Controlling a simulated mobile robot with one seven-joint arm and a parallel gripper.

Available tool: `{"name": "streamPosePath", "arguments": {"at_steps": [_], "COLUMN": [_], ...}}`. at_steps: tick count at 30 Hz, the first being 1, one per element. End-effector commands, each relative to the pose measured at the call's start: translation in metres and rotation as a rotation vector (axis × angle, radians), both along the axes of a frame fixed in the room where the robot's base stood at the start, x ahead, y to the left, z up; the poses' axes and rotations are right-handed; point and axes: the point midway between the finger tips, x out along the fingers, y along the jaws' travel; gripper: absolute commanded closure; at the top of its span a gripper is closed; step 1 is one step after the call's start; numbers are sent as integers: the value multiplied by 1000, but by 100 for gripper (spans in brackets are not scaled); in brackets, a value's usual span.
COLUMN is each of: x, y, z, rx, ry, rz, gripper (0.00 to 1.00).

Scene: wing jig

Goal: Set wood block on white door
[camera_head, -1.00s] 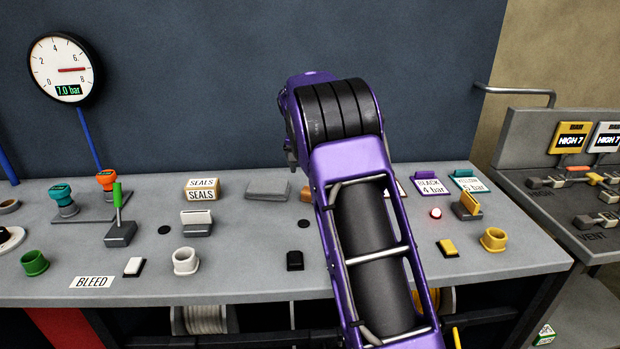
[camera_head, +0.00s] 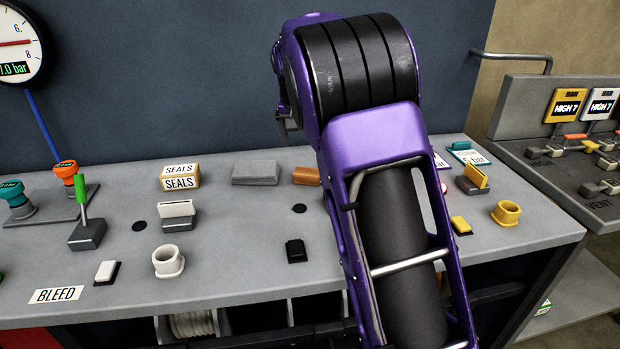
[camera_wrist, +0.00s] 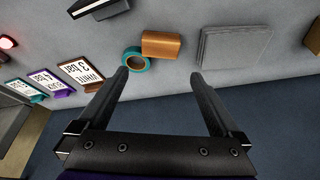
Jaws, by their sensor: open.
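The wood block (camera_head: 306,175) is a small orange-brown block lying on the grey bench top, just left of my arm in the head view. In the wrist view the wood block (camera_wrist: 161,45) lies just past my fingertips, roughly centred between them. My gripper (camera_wrist: 159,75) is open and empty, its two black fingers apart. In the head view my arm hides the gripper. The white door (camera_head: 178,209) is a small white flap on a dark grey base, in front of the SEALS boxes. Nothing rests on it. It is outside the wrist view.
A teal ring (camera_wrist: 135,60) lies against the block's left side in the wrist view. A flat grey pad (camera_head: 255,173) is left of the block in the head view. SEALS boxes (camera_head: 180,177), a white cup (camera_head: 168,262) and a black switch (camera_head: 295,251) also stand on the bench.

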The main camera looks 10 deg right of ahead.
Motion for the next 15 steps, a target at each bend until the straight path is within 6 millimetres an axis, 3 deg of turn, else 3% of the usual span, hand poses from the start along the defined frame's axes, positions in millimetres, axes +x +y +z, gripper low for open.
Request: {"name": "streamPosePath", "arguments": {"at_steps": [6, 15], "x": [17, 28], "y": [-7, -12], "z": [-47, -72], "rx": [-2, 0], "ry": [3, -1], "rz": [-1, 0], "gripper": [0, 0]}}
